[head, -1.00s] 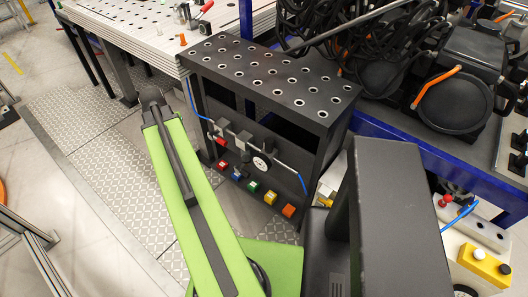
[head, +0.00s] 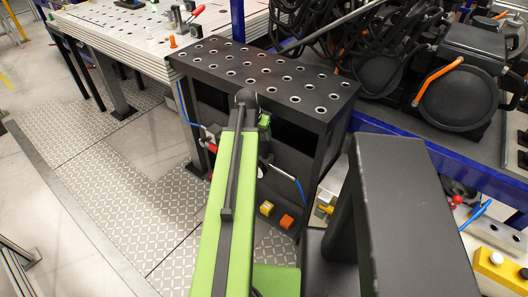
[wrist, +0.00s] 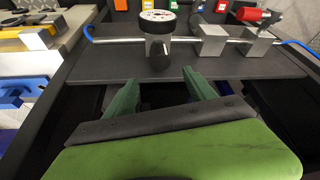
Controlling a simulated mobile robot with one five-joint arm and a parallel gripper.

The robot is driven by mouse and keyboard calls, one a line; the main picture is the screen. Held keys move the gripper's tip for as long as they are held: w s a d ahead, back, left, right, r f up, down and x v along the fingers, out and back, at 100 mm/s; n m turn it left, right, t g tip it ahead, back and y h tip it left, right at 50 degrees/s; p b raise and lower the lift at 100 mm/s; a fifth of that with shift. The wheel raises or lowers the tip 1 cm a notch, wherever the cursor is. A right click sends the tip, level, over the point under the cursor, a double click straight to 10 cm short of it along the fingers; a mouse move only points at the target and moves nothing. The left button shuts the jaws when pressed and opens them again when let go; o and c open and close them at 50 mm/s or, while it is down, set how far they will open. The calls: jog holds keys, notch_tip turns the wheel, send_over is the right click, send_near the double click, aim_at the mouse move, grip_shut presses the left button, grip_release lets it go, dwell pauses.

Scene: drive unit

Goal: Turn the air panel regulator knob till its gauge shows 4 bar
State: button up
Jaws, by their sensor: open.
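In the wrist view, the air panel regulator (wrist: 158,36) is a light block on a metal air line. A round white gauge (wrist: 157,17) sits on it, and its reading is too small to make out. The dark regulator knob (wrist: 160,57) sticks out toward my gripper. My gripper (wrist: 161,82) is open, with its two green fingers pointing at the panel. The knob lies just beyond the fingertips, roughly centred between them, with no visible contact. In the head view, my arm hides the gauge and knob.
A red-handled valve (wrist: 250,15) and a metal block (wrist: 212,40) sit right of the regulator. A blue hose (head: 299,188) hangs at the panel's side. The perforated black top (head: 262,75) overhangs the panel. Orange (head: 286,221) and yellow (head: 267,208) blocks show below.

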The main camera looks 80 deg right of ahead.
aim_at(263, 145)
jog(key=b+x, duration=1.1)
jog(key=x, duration=0.3)
jog(key=shift+r, duration=0.15)
jog(key=c, duration=1.4)
